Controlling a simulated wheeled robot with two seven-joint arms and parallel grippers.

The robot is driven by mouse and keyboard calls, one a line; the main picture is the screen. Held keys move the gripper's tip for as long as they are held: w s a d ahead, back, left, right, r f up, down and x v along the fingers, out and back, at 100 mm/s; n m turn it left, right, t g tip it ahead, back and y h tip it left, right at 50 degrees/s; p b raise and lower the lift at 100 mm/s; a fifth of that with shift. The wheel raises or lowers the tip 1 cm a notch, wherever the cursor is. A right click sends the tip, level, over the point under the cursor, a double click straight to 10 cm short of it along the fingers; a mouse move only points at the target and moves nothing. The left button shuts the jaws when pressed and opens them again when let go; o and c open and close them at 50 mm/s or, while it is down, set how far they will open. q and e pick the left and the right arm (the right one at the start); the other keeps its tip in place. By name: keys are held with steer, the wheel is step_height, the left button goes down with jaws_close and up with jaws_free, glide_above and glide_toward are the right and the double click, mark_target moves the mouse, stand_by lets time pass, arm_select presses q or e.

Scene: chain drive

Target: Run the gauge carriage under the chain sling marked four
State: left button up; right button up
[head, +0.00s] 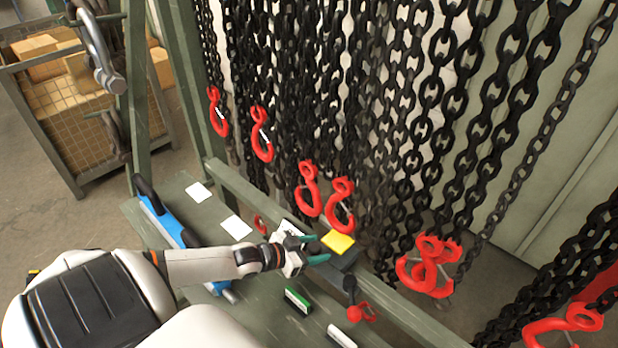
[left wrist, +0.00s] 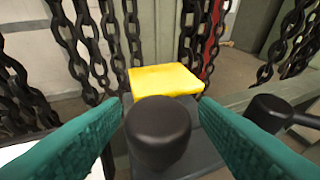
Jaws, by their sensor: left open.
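What looks like the gauge carriage, a dark block with a yellow top (head: 338,242), sits by the green rail in front of the hanging chains. In the left wrist view its yellow top (left wrist: 165,80) lies just beyond a round black knob (left wrist: 158,130). My left gripper (head: 315,249) is open, its teal fingers on either side of the knob, with a gap visible on both sides. Several black chain slings with red hooks, such as one hook (head: 341,205), hang behind the rail. I cannot read a number four on any. My right gripper is not in view.
White cards (head: 236,227) lie along the green bench, and a green-edged block (head: 297,300) lies nearer. A blue tool (head: 160,215) lies at the bench's left. A black-handled red piece (head: 358,306) is right of my gripper. A crate of boxes (head: 80,95) stands at far left.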

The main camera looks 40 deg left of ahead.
arm_select(q)
steer(key=shift+s+a+r, duration=0.2)
steer(key=shift+s, duration=0.3)
steer(key=p+v, duration=0.1)
steer(key=v, duration=0.9)
steer(key=shift+s+r, duration=0.15)
steer(key=shift+s, duration=0.2)
steer(key=shift+a, duration=0.1)
